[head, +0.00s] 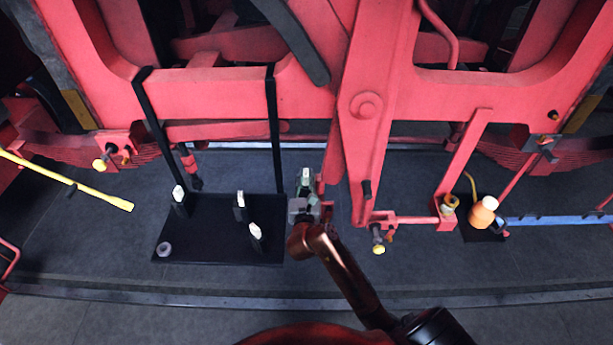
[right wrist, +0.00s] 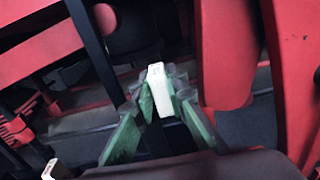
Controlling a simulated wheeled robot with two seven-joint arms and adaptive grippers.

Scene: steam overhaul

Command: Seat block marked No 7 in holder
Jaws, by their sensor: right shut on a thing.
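My right gripper (head: 305,188) is shut on a block with a white face (head: 306,173), just off the right end of the black tray. In the right wrist view the block (right wrist: 157,85) stands between the green fingers (right wrist: 157,108), its pale face towards the camera. Any number on it is too small to read. A red hanging part (head: 333,155) of the locomotive is close to the right of the gripper. I cannot tell which part is the holder. My left gripper is not in view.
Red frame beams (head: 210,95) fill the space above. An orange-topped container (head: 483,212) stands at right. The floor in front is mostly clear.

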